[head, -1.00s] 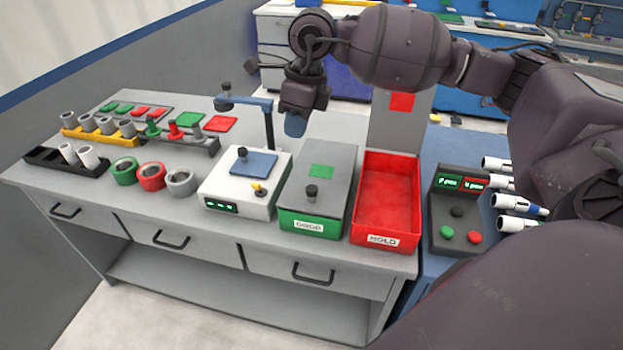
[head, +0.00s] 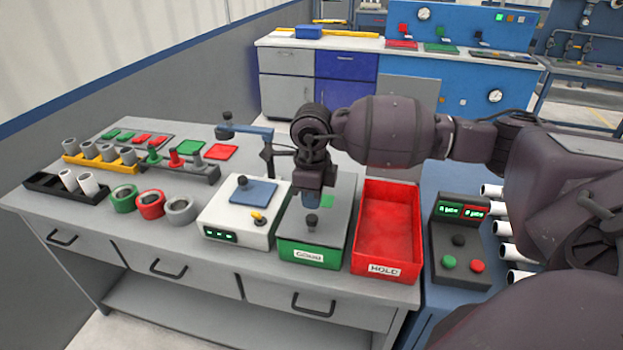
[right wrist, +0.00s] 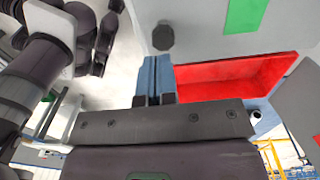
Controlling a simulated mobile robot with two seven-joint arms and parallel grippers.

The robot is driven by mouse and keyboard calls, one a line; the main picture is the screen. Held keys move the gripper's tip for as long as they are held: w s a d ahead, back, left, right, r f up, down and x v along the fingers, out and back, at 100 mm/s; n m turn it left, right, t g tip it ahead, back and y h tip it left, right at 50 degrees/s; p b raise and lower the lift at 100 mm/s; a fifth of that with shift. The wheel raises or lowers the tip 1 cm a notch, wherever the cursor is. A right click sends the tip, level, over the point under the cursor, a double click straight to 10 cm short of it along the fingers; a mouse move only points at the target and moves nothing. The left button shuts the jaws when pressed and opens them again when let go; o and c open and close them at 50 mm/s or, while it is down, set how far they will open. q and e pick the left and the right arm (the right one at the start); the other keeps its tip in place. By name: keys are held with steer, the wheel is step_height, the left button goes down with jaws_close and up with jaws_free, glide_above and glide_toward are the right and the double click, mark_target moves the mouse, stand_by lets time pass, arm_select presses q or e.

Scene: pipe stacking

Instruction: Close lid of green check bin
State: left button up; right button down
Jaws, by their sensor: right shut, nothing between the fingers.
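The green check bin (head: 310,254) stands near the front of the grey bench, labelled on its front. Its grey lid (head: 340,222) lies flat over the top, shut, with a dark knob (head: 311,224) near the front and a green square partly hidden by my gripper. My right gripper (head: 311,199) is over the lid, its blue fingers together and empty, close behind the knob in the picture; whether they touch the lid I cannot tell. The right wrist view shows the closed fingers (right wrist: 154,70), the knob (right wrist: 163,37) and the green square (right wrist: 246,12). My left gripper is out of view.
An open red bin (head: 387,235) stands right beside the green one. A white device (head: 238,220) with a blue plate is on the left. A button box (head: 459,245) and white pipes are at the right. Rings and pipe racks fill the left bench.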

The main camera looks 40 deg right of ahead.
mark_target(312, 222)
steer(key=shift+f, duration=1.75)
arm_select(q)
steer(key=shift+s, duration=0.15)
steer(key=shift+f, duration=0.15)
arm_select(e)
steer(key=shift+f, duration=0.1)
